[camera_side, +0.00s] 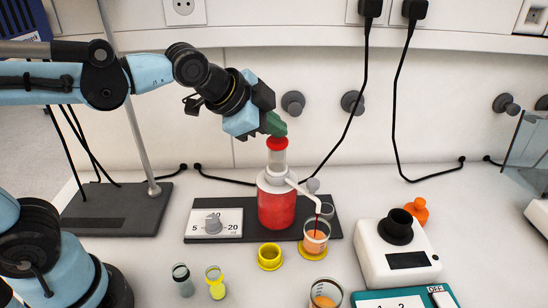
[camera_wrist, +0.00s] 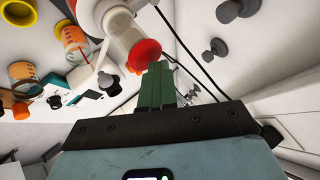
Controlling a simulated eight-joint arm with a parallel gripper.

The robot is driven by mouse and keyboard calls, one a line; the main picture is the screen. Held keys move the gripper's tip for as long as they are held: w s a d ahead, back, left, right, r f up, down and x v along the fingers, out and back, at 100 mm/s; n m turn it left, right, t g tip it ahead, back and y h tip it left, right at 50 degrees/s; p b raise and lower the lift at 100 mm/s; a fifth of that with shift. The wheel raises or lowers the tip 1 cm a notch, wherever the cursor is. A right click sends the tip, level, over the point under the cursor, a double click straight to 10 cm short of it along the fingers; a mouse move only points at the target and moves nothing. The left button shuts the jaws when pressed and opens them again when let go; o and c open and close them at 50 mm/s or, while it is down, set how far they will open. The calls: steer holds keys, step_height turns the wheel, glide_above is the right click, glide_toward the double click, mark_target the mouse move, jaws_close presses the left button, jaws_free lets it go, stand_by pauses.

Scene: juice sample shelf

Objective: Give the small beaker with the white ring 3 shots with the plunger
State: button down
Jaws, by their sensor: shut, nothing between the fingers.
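The plunger's red cap (camera_side: 277,143) tops a clear tube (camera_side: 278,158) on the dispenser bottle of red liquid (camera_side: 277,208). My gripper (camera_side: 274,125) has its green fingers shut and empty, with the tips at the cap; the wrist view also shows the fingertips (camera_wrist: 156,72) against or close beside the red cap (camera_wrist: 144,55). A small beaker (camera_side: 316,231) with orange contents stands at a yellow ring holder (camera_side: 313,250) under the spout (camera_side: 312,195). A dark red streak runs from the spout into it. I cannot make out a white ring on it.
Another beaker of orange liquid (camera_side: 325,294) stands in front. An empty yellow ring (camera_side: 270,256), two small vials (camera_side: 182,280) (camera_side: 216,283) and a dial plate (camera_side: 213,224) are nearby. A white device (camera_side: 397,252) stands to the right. A metal stand rises at left.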

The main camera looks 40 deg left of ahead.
steer(key=shift+r, duration=1.3)
steer(key=shift+r, duration=2.5)
stand_by(0.5)
step_height(320, 180, up, 4)
steer(key=shift+f, duration=0.1)
stand_by(0.3)
glide_above(274, 141)
steer(key=shift+f, duration=4.4)
